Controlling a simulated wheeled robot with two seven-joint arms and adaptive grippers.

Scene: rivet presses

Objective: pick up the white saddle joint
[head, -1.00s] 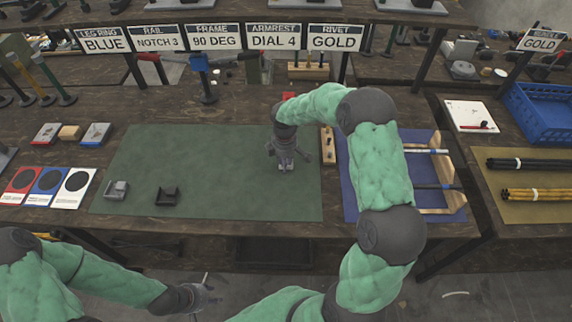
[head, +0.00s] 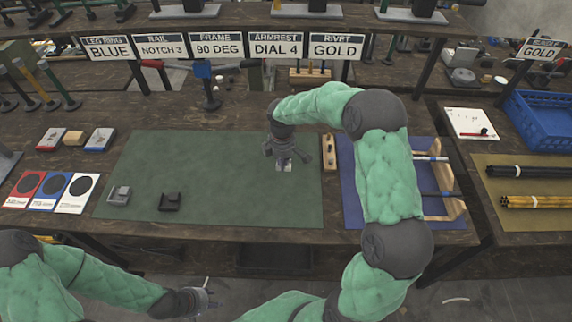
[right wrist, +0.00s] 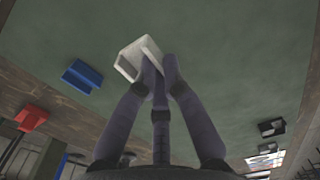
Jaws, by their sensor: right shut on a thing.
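The white saddle joint (right wrist: 133,60) is between the fingertips of my right gripper (right wrist: 160,68) in the right wrist view. The gripper is shut on it. In the head view, my right gripper (head: 284,158) points down over the right part of the green mat (head: 220,190), and a small pale part of the joint (head: 285,168) shows below it. I cannot tell if the joint touches the mat. My left gripper (head: 203,300) is low in front of the table, away from the joint; its finger opening is unclear.
A grey saddle piece (head: 119,195) and a black one (head: 170,202) lie at the mat's front left. The right wrist view shows a blue piece (right wrist: 82,75) and a red piece (right wrist: 33,117). A wooden frame (head: 446,180) stands on the blue mat at right. The mat's middle is clear.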

